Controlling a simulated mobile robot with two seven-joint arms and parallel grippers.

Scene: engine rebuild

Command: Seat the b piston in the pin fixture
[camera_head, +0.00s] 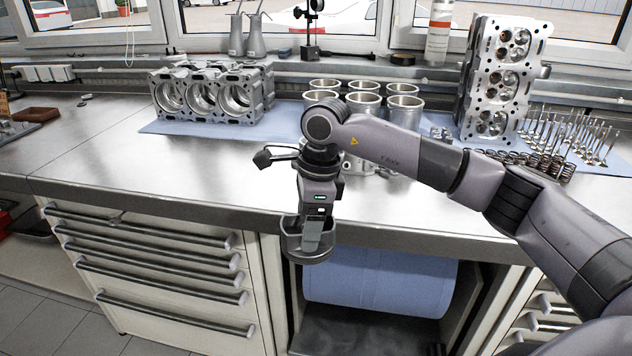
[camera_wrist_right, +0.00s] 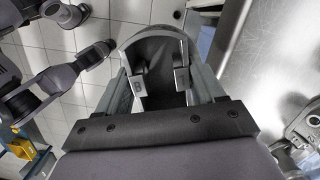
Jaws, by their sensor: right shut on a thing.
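My right gripper (camera_head: 312,232) points down in front of the bench's front edge, over the open bay. It is shut on a grey, rounded, hollow piece that looks like the piston (camera_head: 305,252). In the right wrist view its curved rim (camera_wrist_right: 150,33) shows beyond the fingers (camera_wrist_right: 160,82), which reach into its dark hollow.
A blue mat (camera_head: 165,127) bears an engine block (camera_head: 210,95). Cylinder liners (camera_head: 403,108) stand mid-bench. A cylinder head (camera_head: 500,75), springs (camera_head: 540,163) and valves (camera_head: 590,140) are at right. A blue roll (camera_head: 375,285) lies below.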

